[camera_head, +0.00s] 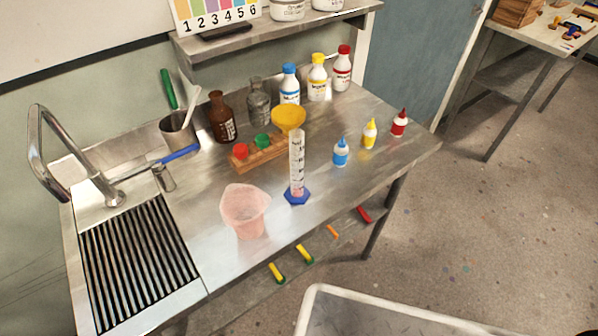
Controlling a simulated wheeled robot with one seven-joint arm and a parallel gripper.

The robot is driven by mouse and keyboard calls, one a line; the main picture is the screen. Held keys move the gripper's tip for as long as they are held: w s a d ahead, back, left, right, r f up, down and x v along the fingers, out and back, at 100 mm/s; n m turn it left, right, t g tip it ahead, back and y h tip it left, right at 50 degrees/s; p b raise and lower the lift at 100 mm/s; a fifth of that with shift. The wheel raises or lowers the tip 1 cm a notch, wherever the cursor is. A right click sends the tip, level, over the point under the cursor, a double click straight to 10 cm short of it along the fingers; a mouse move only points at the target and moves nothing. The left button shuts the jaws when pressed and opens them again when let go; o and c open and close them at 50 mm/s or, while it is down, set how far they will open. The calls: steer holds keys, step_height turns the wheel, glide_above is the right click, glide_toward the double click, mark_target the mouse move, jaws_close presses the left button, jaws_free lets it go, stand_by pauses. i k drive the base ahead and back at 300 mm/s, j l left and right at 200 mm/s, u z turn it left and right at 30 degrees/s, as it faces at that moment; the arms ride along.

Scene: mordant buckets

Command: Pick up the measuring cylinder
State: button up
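The measuring cylinder (297,162) stands upright on the steel bench, near its front edge. It is a tall, clear tube with dark graduation marks and a blue hexagonal foot. A little pinkish colour shows low in the tube. A pink translucent beaker (245,211) stands to its left, apart from it. A yellow funnel (288,119) is close behind the cylinder's top in the picture. My gripper is not in view.
A wooden rack (262,155) with red and green caps lies behind the cylinder. Small blue (340,153), yellow (369,134) and red (399,123) dropper bottles stand to the right. Bottles line the back. A sink tap (65,150) rises at left. Bare steel lies between cylinder and blue dropper.

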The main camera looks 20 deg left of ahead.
mark_target(297, 193)
steer(key=u, duration=1.75)
